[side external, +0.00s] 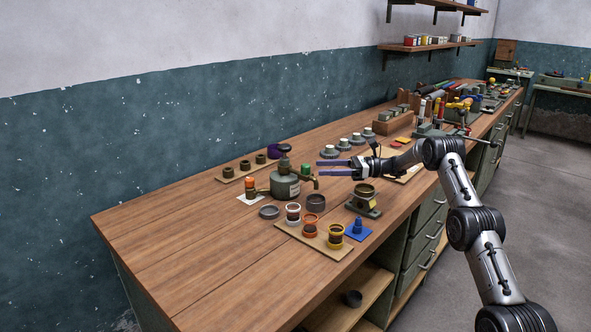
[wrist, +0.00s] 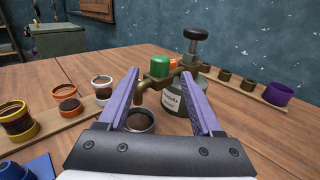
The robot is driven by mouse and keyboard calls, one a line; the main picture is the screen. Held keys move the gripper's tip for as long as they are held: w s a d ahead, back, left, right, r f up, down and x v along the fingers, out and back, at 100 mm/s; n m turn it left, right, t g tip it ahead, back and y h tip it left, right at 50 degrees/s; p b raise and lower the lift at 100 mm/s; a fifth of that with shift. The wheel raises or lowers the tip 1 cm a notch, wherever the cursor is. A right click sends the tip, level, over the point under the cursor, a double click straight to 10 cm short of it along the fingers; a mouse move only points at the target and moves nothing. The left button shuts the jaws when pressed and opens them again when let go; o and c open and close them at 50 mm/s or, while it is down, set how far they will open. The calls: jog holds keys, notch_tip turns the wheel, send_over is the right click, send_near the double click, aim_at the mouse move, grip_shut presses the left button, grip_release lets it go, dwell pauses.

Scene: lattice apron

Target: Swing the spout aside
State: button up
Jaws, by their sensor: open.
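The dispenser is a grey-green pot (side external: 285,187) with a label and a black knob on top; it also shows in the wrist view (wrist: 182,105). Its curved brass spout (wrist: 143,88) bends downward beside a green cap (wrist: 159,66); in the side view the spout (side external: 315,182) points right. My gripper (side external: 322,168) is open and empty, with two purple fingers held level above the bench near the spout. In the wrist view the spout appears between the fingers (wrist: 160,74); I cannot tell whether they touch it. A dark grey cup (wrist: 140,122) stands below the spout.
A wooden board with banded jars (side external: 310,229) stands in front of the pot, beside a blue piece (side external: 357,228). A rack of small brown cups (side external: 248,167) lies behind. A brass-topped stand (side external: 364,198) is close below my gripper. The bench's front left is clear.

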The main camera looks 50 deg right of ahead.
aim_at(303, 175)
jog(key=x, duration=0.9)
jog(key=shift+w+a, duration=0.15)
grip_shut()
dwell(1.1)
